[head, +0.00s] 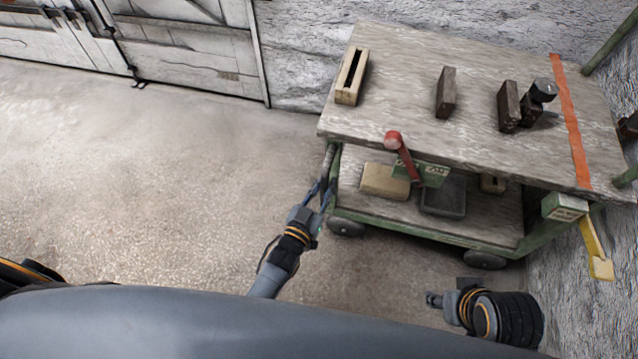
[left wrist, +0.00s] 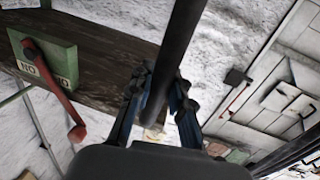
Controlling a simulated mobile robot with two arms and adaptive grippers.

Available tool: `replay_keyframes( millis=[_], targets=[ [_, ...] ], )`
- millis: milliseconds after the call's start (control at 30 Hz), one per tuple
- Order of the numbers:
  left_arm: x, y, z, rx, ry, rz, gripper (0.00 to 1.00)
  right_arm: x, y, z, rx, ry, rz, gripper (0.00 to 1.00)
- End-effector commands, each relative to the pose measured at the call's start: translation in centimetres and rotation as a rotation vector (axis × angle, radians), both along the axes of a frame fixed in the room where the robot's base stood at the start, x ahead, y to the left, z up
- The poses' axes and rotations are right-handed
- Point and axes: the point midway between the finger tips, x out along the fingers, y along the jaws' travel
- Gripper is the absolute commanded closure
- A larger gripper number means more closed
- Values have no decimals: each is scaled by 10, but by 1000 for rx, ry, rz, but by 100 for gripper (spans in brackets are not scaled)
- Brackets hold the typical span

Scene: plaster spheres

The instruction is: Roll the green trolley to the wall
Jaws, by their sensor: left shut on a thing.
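The green trolley (head: 410,95) has a worn wooden top, a lower shelf and a green frame on dark wheels. It stands at the right of the head view, near the rough pale wall (head: 300,50). My left gripper (head: 321,194) is at its near left corner, shut on a dark upright bar (head: 329,162). In the left wrist view the bar (left wrist: 182,45) passes between the blue fingers. My right gripper (head: 435,299) is low in front of the trolley, apart from it; its fingers are too small to read.
A red lever (head: 400,155) sits on the trolley's front edge, a yellow lever (head: 596,250) at its right end. Several blocks stand on top. An orange strip (head: 572,125) crosses the top's right side. The left floor (head: 150,170) is clear.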

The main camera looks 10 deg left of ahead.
Motion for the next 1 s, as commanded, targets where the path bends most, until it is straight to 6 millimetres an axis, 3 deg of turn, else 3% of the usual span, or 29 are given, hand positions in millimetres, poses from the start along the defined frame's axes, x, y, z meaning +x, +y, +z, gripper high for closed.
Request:
replay_keyframes(
  millis=[300, 333, 433, 767, 1000],
  targets=[
    [-4, -6, -3, 1, 6, -9, 100, 0, 0, 0, 0, 0, 0, 60],
    [-4, -6, -3, 1, 7, -10, 78, 0, 0, 0, 0, 0, 0, 60],
    [-4, -6, -3, 0, 7, -10, 57, 0, 0, 0, 0, -1, 0, 60],
    [-4, -3, -2, 0, 3, -5, 57, 2, 0, 1, 3, -5, -2, 60],
    [-37, 6, -3, 2, 7, -6, 57, 1, 0, 0, 1, -3, -2, 60]
  ],
)
